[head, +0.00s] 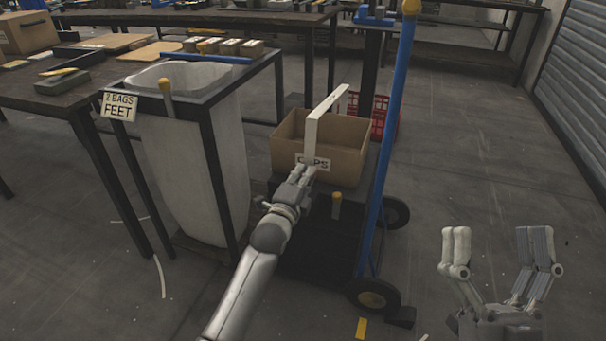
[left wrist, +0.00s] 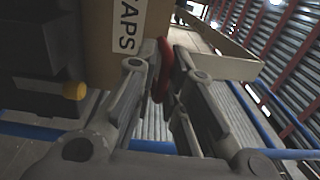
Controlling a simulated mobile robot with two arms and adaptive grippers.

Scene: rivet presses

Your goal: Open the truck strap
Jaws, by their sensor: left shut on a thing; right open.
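The truck strap (head: 313,138) is a stiff, pale band that rises from the front of a cardboard box (head: 350,160) and bends over its top. The box stands on a blue hand truck (head: 389,130). My left gripper (head: 304,173) is at the strap's lower end, in front of the box's CAPS label. In the left wrist view a red piece (left wrist: 164,70) shows between the fingers, and the pale strap (left wrist: 222,64) runs off beyond them. The exact grip is partly hidden. My right gripper (head: 497,248) is open and empty above the floor at lower right.
A grey bag in a black frame (head: 195,150) stands left of the truck, with a FEET sign (head: 118,106). A yellow-topped post (head: 337,204) rises in front of the box. A red crate (head: 380,118) is behind it. Floor to the right is clear.

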